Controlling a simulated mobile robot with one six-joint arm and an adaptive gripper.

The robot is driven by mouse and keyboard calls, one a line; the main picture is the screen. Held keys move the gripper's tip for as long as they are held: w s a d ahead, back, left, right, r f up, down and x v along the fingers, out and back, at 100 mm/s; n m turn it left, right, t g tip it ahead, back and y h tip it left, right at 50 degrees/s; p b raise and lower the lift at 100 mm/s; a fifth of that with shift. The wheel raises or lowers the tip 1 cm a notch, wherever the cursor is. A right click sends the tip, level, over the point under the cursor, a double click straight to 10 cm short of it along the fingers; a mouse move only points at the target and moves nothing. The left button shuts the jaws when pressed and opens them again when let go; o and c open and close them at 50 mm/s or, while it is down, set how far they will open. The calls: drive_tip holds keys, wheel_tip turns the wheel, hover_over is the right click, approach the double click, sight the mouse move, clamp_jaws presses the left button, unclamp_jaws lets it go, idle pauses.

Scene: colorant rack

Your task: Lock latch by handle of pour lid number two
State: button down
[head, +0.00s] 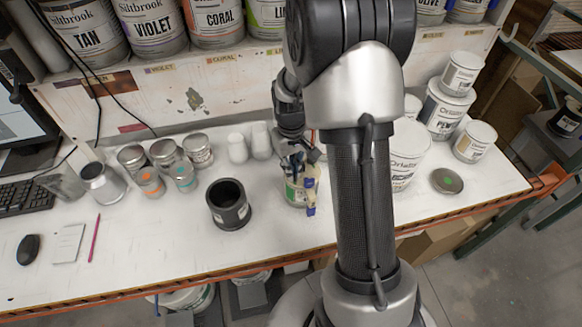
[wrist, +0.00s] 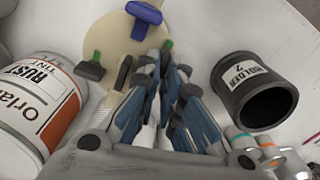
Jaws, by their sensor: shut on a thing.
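The pour lid (wrist: 120,37) is cream and round and shows at the top of the wrist view, with a blue knob (wrist: 145,12) and a black handle with a green tab (wrist: 90,69). In the head view the pour lid (head: 309,186) sits on a small can (head: 292,194), partly hidden by my arm. I cannot read a number on it. My gripper (wrist: 160,62) is at the lid's near edge, its fingers close together on a small part of the lid that looks like a latch handle. The fingers hide most of that part. My gripper (head: 296,160) is over the can in the head view.
A black cup labelled HOLDER 2 (wrist: 230,75) stands close by, left of the can in the head view (head: 229,205). A large Rust can (wrist: 35,105) is on the other side. Small tins (head: 165,153) stand farther left. The bench front is clear.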

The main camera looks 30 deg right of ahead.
drive_tip(key=c, duration=1.7)
unclamp_jaws()
